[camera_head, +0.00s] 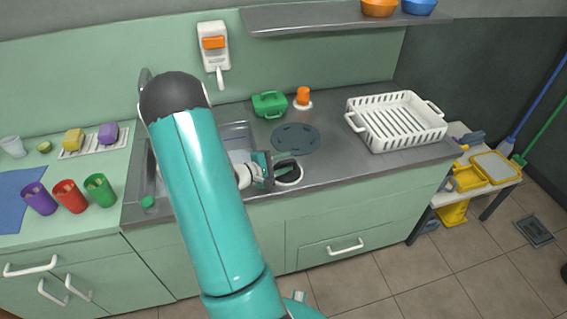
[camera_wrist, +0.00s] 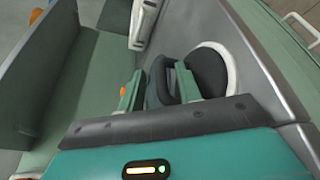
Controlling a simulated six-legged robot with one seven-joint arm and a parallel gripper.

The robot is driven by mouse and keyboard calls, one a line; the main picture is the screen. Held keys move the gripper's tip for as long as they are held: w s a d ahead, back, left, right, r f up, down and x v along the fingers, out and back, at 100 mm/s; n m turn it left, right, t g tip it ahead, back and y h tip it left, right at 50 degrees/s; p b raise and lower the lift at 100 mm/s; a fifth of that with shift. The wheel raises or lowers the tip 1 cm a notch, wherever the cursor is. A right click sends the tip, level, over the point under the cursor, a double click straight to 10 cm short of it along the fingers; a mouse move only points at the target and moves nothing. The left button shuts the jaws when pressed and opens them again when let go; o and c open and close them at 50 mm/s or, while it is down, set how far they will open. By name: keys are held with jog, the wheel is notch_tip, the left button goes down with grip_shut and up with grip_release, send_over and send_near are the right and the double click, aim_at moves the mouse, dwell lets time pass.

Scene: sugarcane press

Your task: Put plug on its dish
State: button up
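A dark round plug (camera_head: 288,167) is at the front edge of the metal counter, right of the sink. A white round dish (camera_head: 291,179) shows as a pale rim beside and under it. In the wrist view the dark plug (camera_wrist: 208,72) overlaps the white dish rim (camera_wrist: 232,68). My gripper (camera_head: 284,167) is at the plug, low over the counter. In the wrist view the two green fingers of my gripper (camera_wrist: 159,88) stand apart with a dark part between them. I cannot tell whether they press on it or whether the plug rests fully on the dish.
A dark round mat (camera_head: 296,139) lies behind the plug. A green box (camera_head: 269,104), an orange item (camera_head: 303,96) on a white base and a white rack (camera_head: 395,122) stand farther back. The sink (camera_head: 236,133) is left. Cups (camera_head: 70,196) stand far left.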

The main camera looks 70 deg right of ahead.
jog(key=v, duration=1.2)
jog(key=shift+r, duration=0.15)
jog(key=w+a+r+m+t+y, duration=0.1)
jog(key=w+a+r+t+y, duration=0.25)
jog(key=a+r, duration=0.45)
jog(key=w+a+r+m+t+y, duration=0.1)
jog(key=w+a+r+t+y, duration=0.2)
jog(key=a, duration=0.9)
jog(key=a+r+n+t+y, duration=0.1)
jog(key=a+r+t, duration=0.3)
jog(key=a, duration=0.8)
jog(key=w+a+r+n+t+y, duration=0.1)
jog(key=a+r+n+t+y, duration=0.1)
jog(key=a+r+t+y, duration=0.2)
jog(key=a+r+t, duration=0.1)
jog(key=a+r, duration=0.2)
jog(key=a, duration=0.5)
jog(key=shift+w+n, duration=0.3)
jog(key=shift+w, duration=0.05)
